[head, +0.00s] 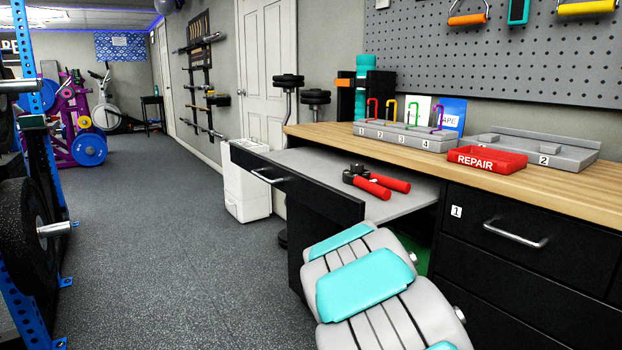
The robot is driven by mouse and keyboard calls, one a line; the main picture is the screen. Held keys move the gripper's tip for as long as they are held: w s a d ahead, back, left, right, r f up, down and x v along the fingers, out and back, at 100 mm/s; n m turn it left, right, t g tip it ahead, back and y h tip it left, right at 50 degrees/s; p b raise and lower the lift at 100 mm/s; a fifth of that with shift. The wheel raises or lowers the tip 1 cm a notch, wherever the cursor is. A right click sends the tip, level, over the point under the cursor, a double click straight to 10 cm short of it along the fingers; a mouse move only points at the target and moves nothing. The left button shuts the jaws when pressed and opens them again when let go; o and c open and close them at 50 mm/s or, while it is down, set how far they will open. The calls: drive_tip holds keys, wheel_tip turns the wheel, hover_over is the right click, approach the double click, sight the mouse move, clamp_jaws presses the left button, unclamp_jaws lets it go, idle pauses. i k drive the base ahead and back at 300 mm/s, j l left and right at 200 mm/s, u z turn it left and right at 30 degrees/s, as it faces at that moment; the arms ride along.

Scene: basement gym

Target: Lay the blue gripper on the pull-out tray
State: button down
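The pull-out tray (310,168) is a grey surface with a black front and a metal handle, extended to the left from under the wooden worktop. A red-handled tool with black ends (380,184) lies on it; the rest of its visible top is bare. I cannot make out a blue gripper in the head view. My grey and teal arm covers the lower middle, in front of the tray's near end. My gripper is not in view, so I cannot tell whether it holds anything.
The worktop (330,133) bears a numbered grey rack (400,138) with coloured hooks, a red REPAIR bin (487,160) and another grey rack (560,150). Black drawers (520,245) stand at the right. A weight rack (35,150) is on the left, with clear floor (170,230) between.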

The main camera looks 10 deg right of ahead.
sight(325, 170)
drive_tip(key=i+j, duration=0.25)
drive_tip(key=i+j+z, duration=0.1)
drive_tip(key=j, duration=0.4)
drive_tip(key=i+j, duration=0.35)
drive_tip(key=i+j+z, duration=0.1)
drive_tip(key=j, duration=0.35)
drive_tip(key=i+j, duration=0.3)
drive_tip(key=j+z, duration=0.05)
drive_tip(key=j, duration=0.05)
